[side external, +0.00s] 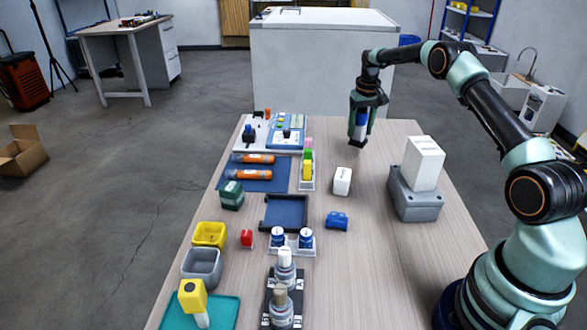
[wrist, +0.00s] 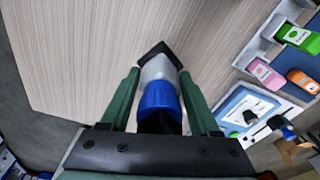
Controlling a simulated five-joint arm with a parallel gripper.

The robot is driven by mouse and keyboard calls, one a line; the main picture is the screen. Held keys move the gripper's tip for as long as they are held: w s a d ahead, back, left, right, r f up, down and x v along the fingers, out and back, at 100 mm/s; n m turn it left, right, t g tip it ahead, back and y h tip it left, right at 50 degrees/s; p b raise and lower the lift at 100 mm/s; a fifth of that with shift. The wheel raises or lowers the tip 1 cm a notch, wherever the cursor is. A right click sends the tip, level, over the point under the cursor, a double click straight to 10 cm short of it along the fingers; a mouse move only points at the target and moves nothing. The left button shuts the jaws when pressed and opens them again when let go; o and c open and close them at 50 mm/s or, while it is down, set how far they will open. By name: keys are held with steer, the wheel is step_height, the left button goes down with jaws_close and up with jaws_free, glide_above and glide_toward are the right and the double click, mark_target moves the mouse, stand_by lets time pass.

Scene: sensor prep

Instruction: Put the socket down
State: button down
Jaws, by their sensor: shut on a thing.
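My gripper (side external: 360,130) is near the far right end of the table, pointing down. It is shut on the socket (side external: 357,143), which hangs upright or nearly so. In the wrist view the socket (wrist: 160,97) has a blue band, a pale grey body and a black squarish end. The green fingers of my gripper (wrist: 160,74) stand on either side of it. Bare wood lies around the black end. I cannot tell whether that end touches the table.
A white block (side external: 342,181) stands nearer the camera, and a grey box with a white block on top (side external: 425,163) is to the right. A white panel with a blue device (side external: 287,132) is to the left. The wood around my gripper is clear.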

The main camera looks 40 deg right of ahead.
mark_target(358, 139)
steer(key=shift+f, duration=1.95)
steer(key=shift+f, duration=0.15)
steer(key=shift+c, duration=0.6)
jaws_free()
